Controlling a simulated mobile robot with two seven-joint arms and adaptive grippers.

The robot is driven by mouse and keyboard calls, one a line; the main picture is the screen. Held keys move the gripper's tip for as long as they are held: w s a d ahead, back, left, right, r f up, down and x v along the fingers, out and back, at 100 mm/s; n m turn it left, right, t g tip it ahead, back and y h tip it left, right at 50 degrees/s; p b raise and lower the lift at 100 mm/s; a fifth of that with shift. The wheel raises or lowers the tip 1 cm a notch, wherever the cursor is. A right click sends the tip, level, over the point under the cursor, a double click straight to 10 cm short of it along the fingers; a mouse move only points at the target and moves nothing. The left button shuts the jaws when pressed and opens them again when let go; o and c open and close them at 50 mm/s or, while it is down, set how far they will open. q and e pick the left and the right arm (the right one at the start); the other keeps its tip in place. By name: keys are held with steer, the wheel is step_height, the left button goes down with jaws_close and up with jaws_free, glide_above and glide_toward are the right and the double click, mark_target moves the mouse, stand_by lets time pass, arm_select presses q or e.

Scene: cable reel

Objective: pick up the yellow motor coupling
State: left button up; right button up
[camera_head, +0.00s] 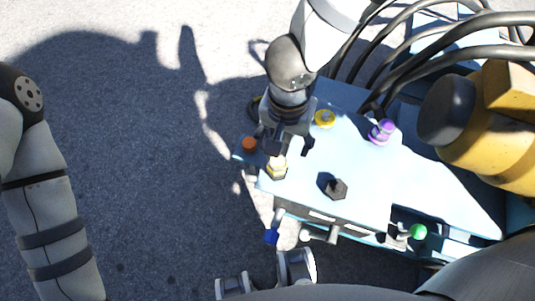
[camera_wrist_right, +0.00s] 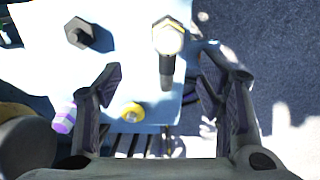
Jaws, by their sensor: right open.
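Two yellow pieces are on the light-blue panel (camera_head: 360,165), and I cannot tell for sure which is the motor coupling. One is a yellow ring-like piece (camera_head: 325,118), right of my right gripper (camera_head: 287,148). The other is a white and yellow hex-shaped piece (camera_head: 277,167), just below the gripper's fingers. In the wrist view, the open, empty fingers (camera_wrist_right: 163,90) frame the dark stem below the hex piece (camera_wrist_right: 167,40). The yellow ring (camera_wrist_right: 132,112) shows near the left finger.
A dark hex piece (camera_head: 336,188), a purple piece (camera_head: 382,131) and an orange piece (camera_head: 249,144) stand around the gripper. Blue (camera_head: 271,237) and green (camera_head: 419,232) tipped parts are at the panel's lower side. Thick black cables (camera_head: 435,58) and a yellow machine body (camera_head: 490,130) crowd the right.

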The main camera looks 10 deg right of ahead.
mark_target(278, 160)
steer(key=shift+w+a+f, duration=0.3)
steer(key=shift+a+f, duration=0.15)
steer(key=shift+a, duration=0.2)
steer(key=f, duration=0.3)
steer(key=f+b, duration=0.1)
steer(key=f, duration=0.6)
steer(key=shift+d+f+b, duration=0.25)
steer(key=shift+b, duration=0.15)
arm_select(q)
steer(key=shift+s+f+g, duration=0.3)
steer(key=shift+s+f, duration=0.75)
arm_select(e)
steer(key=c, duration=1.4)
